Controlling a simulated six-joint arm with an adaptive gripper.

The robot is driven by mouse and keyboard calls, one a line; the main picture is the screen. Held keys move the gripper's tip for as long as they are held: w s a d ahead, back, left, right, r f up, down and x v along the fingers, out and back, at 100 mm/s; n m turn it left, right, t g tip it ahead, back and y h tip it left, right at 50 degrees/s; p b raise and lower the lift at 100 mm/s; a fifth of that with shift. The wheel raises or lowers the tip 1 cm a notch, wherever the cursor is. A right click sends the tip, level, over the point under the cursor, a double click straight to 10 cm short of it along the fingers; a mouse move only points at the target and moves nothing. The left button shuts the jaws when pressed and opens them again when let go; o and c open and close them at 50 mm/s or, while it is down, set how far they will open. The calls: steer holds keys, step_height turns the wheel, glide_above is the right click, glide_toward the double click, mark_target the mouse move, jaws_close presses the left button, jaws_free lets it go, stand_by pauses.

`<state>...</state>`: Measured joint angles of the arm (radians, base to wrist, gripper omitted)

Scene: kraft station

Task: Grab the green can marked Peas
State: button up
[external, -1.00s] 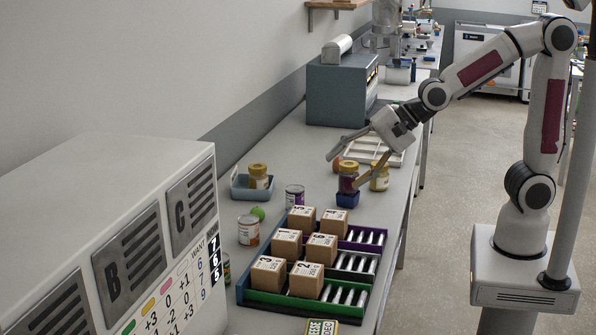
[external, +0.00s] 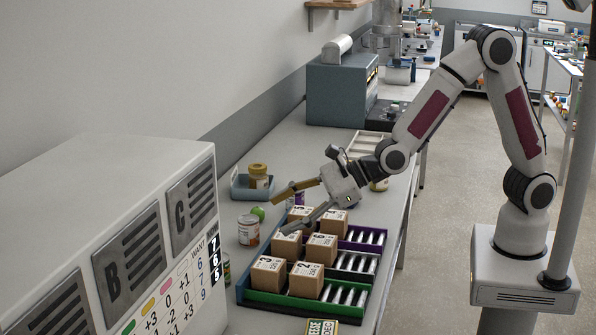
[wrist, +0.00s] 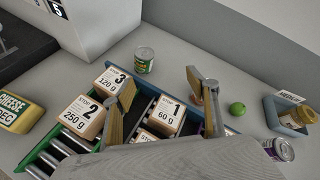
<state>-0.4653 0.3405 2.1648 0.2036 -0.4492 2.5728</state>
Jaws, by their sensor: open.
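A short can with a green label (wrist: 145,63) stands upright on the bench in the wrist view, beyond the box marked 3. Its print is too small to read. In the external view, a sliver of a green-labelled can (external: 227,270) shows at the edge of the white cabinet, which hides most of it. My gripper (external: 279,211) is open and empty, above the far boxes of the rack. In the wrist view, my gripper (wrist: 160,95) has its fingers wide apart over the rack, and the can lies beyond them, touching neither.
Numbered cardboard boxes (external: 268,272) stand in a rack with rollers. A can with a white and red label (external: 248,231), a green ball (external: 258,213) and a blue bin (external: 239,190) with a jar stand left of it. The white cabinet (external: 100,180) rises close by.

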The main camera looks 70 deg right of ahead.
mark_target(224, 257)
steer(key=w+a+f+m, duration=0.2)
steer(key=a+f+m, duration=0.2)
steer(key=a, duration=0.1)
steer(key=shift+m+t+y, duration=0.3)
steer(key=shift+m+t, duration=0.1)
steer(key=shift+f, duration=0.1)
steer(key=shift+x, duration=2.95)
steer(key=shift+w+a, duration=0.1)
steer(key=shift+x, duration=2.85)
steer(key=c, duration=1.3)
